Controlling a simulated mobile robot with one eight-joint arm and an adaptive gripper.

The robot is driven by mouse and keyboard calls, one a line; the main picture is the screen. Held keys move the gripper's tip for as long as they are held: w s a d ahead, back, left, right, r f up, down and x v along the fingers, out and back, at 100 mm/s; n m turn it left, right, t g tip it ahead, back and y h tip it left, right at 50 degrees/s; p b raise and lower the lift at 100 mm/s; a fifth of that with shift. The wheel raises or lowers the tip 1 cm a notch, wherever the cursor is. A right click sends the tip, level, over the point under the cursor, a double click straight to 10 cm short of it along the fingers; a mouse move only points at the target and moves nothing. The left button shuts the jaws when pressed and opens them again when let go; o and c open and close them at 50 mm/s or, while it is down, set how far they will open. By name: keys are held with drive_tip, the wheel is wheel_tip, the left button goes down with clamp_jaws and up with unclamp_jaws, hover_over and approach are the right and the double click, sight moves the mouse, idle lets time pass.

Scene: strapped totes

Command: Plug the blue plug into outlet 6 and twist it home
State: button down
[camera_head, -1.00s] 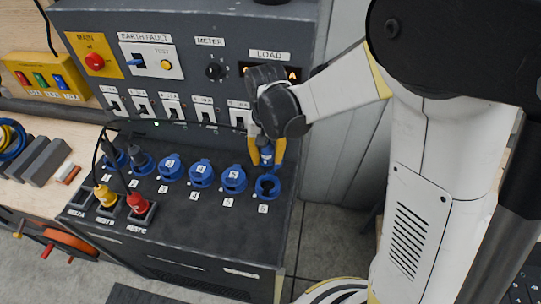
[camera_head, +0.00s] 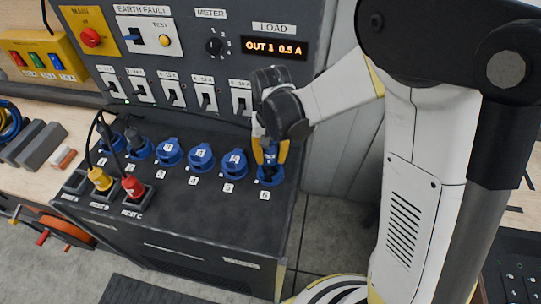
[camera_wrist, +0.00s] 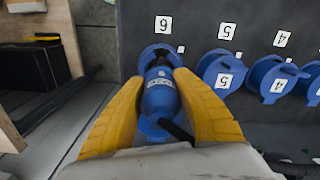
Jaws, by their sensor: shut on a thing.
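The blue plug (camera_wrist: 159,92) is between the yellow fingers of my gripper (camera_wrist: 160,85), which is shut on it. In the head view my gripper (camera_head: 270,152) points down over outlet 6 (camera_head: 270,181) at the right end of the outlet row. The plug's lower end meets the blue ring of outlet 6, which also shows in the wrist view (camera_wrist: 160,53). How deep the plug sits and how far it is turned cannot be told. A black cable (camera_wrist: 178,131) runs from the plug's back end.
Outlet 5 (camera_head: 234,163) and outlet 4 (camera_head: 201,158) stand close beside, lids shut. A yellow plug (camera_head: 99,179) and a red plug (camera_head: 133,187) stand in rests at the left. Breaker switches (camera_head: 240,101) line the upright panel behind. The display (camera_head: 274,48) reads OUT 1 0.5 A.

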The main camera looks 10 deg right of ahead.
drive_tip(key=shift+f+b, duration=1.8)
drive_tip(key=shift+f, duration=0.3)
idle(1.1)
drive_tip(key=shift+m+b, duration=0.3)
drive_tip(key=shift+m, duration=1.2)
drive_tip(key=shift+m+b, duration=0.3)
drive_tip(key=shift+m, duration=0.8)
drive_tip(key=shift+a+m, duration=0.1)
drive_tip(key=shift+m, duration=0.2)
drive_tip(key=shift+m+b, duration=0.3)
drive_tip(key=shift+m, duration=1.1)
drive_tip(key=shift+w+m, duration=0.1)
drive_tip(key=shift+m, duration=0.7)
